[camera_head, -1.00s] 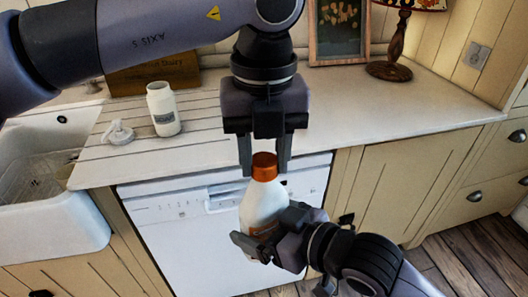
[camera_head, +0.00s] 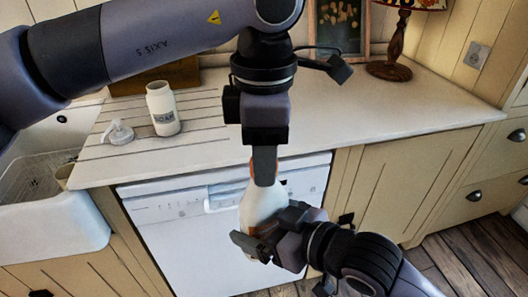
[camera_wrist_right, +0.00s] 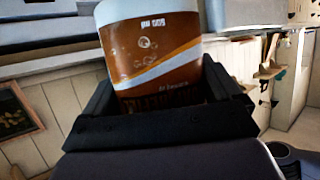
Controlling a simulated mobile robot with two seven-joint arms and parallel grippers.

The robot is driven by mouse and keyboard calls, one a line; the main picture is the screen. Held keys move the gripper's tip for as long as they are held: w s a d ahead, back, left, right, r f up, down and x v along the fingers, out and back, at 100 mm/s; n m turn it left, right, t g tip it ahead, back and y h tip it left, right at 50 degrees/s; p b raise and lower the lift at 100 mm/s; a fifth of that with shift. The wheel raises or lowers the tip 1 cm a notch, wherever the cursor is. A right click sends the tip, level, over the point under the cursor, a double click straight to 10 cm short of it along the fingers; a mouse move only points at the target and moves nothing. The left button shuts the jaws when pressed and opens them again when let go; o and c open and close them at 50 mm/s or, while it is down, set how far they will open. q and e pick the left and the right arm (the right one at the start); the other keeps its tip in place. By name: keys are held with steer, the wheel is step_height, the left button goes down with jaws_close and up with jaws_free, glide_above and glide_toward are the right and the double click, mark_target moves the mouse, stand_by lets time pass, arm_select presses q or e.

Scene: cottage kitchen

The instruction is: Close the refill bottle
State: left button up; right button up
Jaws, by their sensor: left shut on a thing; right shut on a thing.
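The refill bottle (camera_head: 262,209) is white with an orange and brown label, and is held upright in front of the dishwasher. Its label shows large in the right wrist view (camera_wrist_right: 150,55). My right gripper (camera_head: 262,245) is shut on its lower body. My left gripper (camera_head: 264,180) points down from above and is shut on the orange cap at the bottle's top. The gripper is seen edge-on, and its finger hides nearly all of the cap. Whether the cap is seated tight on the neck cannot be seen.
An open white soap bottle (camera_head: 163,110) stands on the counter (camera_head: 350,128), with a pump top (camera_head: 117,132) lying beside it. The sink (camera_head: 40,220) is at the left. A lamp (camera_head: 393,50) and a frame (camera_head: 338,30) stand at the back. The counter's right part is clear.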

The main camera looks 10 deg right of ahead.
arm_select(q)
steer(key=m, duration=0.4)
steer(key=o, duration=1.2)
steer(key=shift+o, duration=0.2)
step_height(320, 180, up, 12)
